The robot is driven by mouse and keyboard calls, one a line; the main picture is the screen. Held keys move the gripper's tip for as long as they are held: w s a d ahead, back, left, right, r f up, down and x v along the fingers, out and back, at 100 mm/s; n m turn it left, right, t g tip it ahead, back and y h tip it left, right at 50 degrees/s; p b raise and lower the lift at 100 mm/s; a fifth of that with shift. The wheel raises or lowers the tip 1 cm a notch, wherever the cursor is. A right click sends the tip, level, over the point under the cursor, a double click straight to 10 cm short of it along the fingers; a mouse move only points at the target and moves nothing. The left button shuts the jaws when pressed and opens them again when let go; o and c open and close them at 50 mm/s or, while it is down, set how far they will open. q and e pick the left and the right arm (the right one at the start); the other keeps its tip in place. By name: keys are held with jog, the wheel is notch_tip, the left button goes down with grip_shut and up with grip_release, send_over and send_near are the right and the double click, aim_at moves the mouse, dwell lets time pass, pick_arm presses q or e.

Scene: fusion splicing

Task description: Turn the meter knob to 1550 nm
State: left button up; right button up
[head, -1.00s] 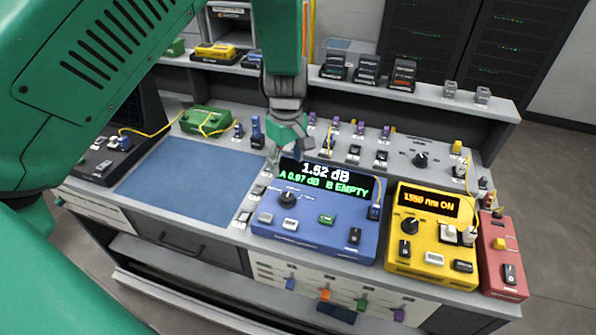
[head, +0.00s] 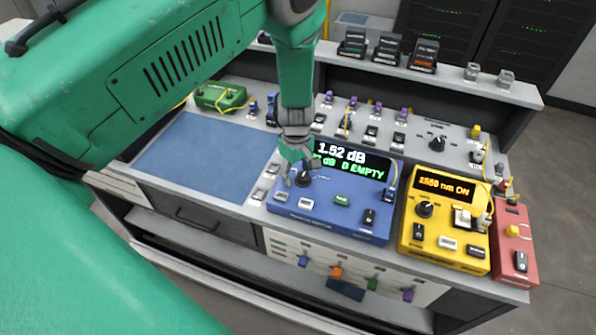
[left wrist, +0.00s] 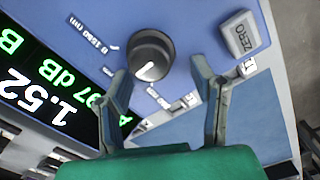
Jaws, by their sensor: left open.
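The blue meter (head: 330,212) stands on the bench with a lit display (head: 352,160) reading 1.52 dB. Its black knob (head: 303,179) is at the left of its front face. In the left wrist view the knob (left wrist: 152,48) has a white pointer mark; the small labels around it are too blurred to read surely. My left gripper (head: 298,166) is over the knob, pointing down. In the left wrist view the left gripper (left wrist: 160,80) is open, its fingers apart, with the knob just beyond the gap between the tips. Contact is not visible. My right gripper is not in view.
A yellow light source (head: 440,235) reading 1550 nm ON and a red box (head: 517,245) stand right of the meter. A grey ZERO button (left wrist: 239,37) sits near the knob. The blue mat (head: 200,155) at left is clear.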

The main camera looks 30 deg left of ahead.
aim_at(308, 178)
pick_arm(q)
jog(key=shift+d, duration=0.55)
jog(key=shift+d+r, duration=0.2)
jog(key=shift+d, duration=0.4)
jog(key=shift+d+r, duration=0.2)
jog(key=shift+d, duration=0.4)
jog(key=c, duration=1.1)
jog(key=shift+w, duration=0.1)
jog(key=shift+c, duration=0.2)
jog(key=shift+a, duration=0.95)
jog(key=shift+a+f, duration=0.15)
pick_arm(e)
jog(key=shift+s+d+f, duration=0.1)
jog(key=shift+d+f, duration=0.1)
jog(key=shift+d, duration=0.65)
pick_arm(q)
jog(key=shift+d, duration=0.2)
